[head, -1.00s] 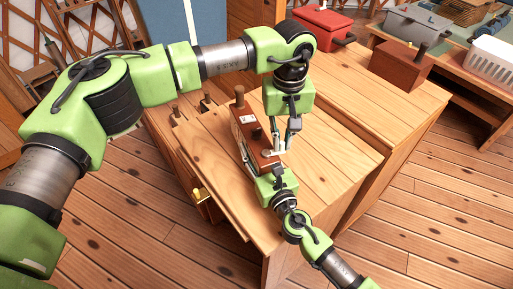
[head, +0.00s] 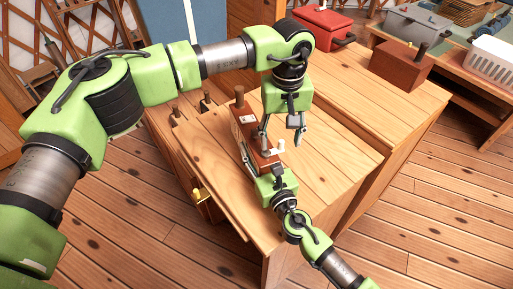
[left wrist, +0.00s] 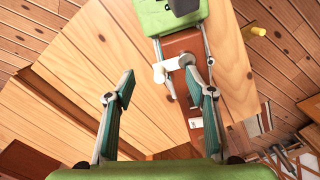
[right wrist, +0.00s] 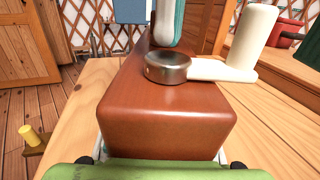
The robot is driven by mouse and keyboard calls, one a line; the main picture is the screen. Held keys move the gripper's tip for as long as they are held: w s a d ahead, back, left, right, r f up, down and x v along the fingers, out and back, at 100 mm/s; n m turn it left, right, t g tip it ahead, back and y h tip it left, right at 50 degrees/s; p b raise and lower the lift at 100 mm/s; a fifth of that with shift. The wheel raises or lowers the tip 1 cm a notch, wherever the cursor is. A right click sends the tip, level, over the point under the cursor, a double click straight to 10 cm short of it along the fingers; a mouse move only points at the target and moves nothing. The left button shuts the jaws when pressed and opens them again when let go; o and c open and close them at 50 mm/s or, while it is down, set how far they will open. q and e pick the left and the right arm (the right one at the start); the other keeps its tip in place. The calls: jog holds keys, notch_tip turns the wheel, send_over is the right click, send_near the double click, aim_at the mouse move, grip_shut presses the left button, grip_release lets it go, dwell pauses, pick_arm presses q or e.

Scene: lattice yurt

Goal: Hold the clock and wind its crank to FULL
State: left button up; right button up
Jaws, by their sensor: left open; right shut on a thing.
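The clock (head: 243,125) is a long red-brown wooden box on the wooden table. Its white crank arm (right wrist: 210,70) runs right from a metal hub (right wrist: 167,66) to an upright white handle (right wrist: 252,45). My right gripper (head: 271,172) is shut on the clock's near end. My left gripper (head: 281,136) is open above the crank, pointing down. In the left wrist view the crank handle (left wrist: 160,73) shows between the spread fingers, nearer the right one. One left finger (right wrist: 168,22) is just above the hub in the right wrist view. No FULL mark can be read.
The table (head: 325,160) is bare right of the clock. Dark pegs (head: 207,100) stand near its far left edge, and a yellow knob (head: 199,193) sits at its left side. A brown box (head: 402,66), red box (head: 322,28) and white basket (head: 495,60) are farther back.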

pick_arm(q)
jog(key=shift+r, duration=0.1)
pick_arm(e)
jog(key=shift+f, duration=0.15)
pick_arm(q)
jog(key=shift+r, duration=3.4)
notch_tip(320, 180, up, 12)
pick_arm(e)
jog(key=o, duration=1.7)
